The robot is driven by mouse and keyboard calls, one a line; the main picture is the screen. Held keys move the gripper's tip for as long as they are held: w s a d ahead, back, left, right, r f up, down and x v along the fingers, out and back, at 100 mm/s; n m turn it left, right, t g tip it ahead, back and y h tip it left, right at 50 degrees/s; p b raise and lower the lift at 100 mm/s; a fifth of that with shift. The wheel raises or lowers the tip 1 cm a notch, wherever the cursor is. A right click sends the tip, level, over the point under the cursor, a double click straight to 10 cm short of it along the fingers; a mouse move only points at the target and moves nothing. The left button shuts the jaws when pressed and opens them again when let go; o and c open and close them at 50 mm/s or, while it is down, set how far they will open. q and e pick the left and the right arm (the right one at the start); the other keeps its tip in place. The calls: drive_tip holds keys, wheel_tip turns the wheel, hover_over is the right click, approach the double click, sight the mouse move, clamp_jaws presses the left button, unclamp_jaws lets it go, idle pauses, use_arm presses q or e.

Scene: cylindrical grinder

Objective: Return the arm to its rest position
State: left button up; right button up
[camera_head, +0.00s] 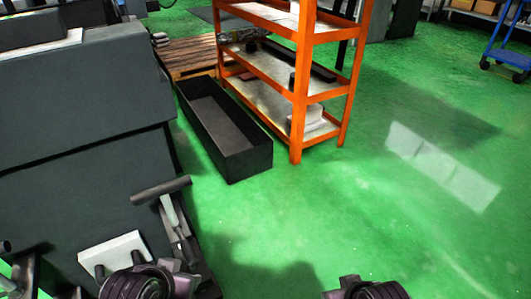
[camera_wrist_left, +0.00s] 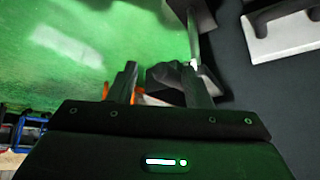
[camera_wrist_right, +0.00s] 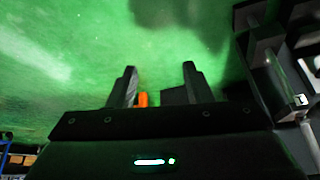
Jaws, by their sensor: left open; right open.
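My left gripper (camera_wrist_left: 162,80) is open in the left wrist view, its two fingers apart. I see no held object between them; part of the machine's lever assembly (camera_wrist_left: 192,38) shows beyond the right finger. My right gripper (camera_wrist_right: 160,82) is open in the right wrist view, with green floor and small dark and orange shapes far beyond the fingers. In the head view, only dark, ribbed parts of my arms show at the bottom edge, one at the left and one right of centre; the fingertips are out of sight there.
The dark grinder (camera_head: 80,110) fills the left, with a lever (camera_head: 165,190) and a pale plate (camera_head: 113,252) on its front. An orange shelf (camera_head: 297,95) and a black open bin (camera_head: 228,162) stand behind. Green floor (camera_head: 390,220) is clear at right.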

drive_tip(key=s+d+r+g+h, duration=0.1)
drive_tip(key=s+d+r+g, duration=0.1)
drive_tip(key=s+d+r, duration=0.1)
use_arm(q)
drive_tip(key=s+a+f+g+p, duration=0.15)
drive_tip(key=s+f+p, duration=0.35)
drive_tip(key=p, duration=0.6)
drive_tip(key=s+f+g+p, duration=0.3)
drive_tip(key=f+p, duration=0.5)
drive_tip(key=p, duration=0.3)
use_arm(e)
wheel_tip(320, 180, down, 11)
drive_tip(key=s+g, duration=0.1)
drive_tip(key=s, duration=0.2)
use_arm(q)
drive_tip(key=s+a+p, duration=0.2)
drive_tip(key=s+p, duration=0.5)
drive_tip(key=s, duration=0.2)
drive_tip(key=s+a+f+g+y+p, duration=0.1)
drive_tip(key=s+p, duration=0.7)
drive_tip(key=s, duration=0.1)
drive_tip(key=shift+s+a, duration=0.2)
drive_tip(key=shift+a, duration=0.2)
use_arm(e)
drive_tip(key=s+d, duration=0.2)
drive_tip(key=s, duration=0.7)
drive_tip(key=s+d+f+g, duration=0.1)
drive_tip(key=s, duration=0.8)
drive_tip(key=shift+s+d, duration=0.3)
drive_tip(key=shift+d, duration=0.05)
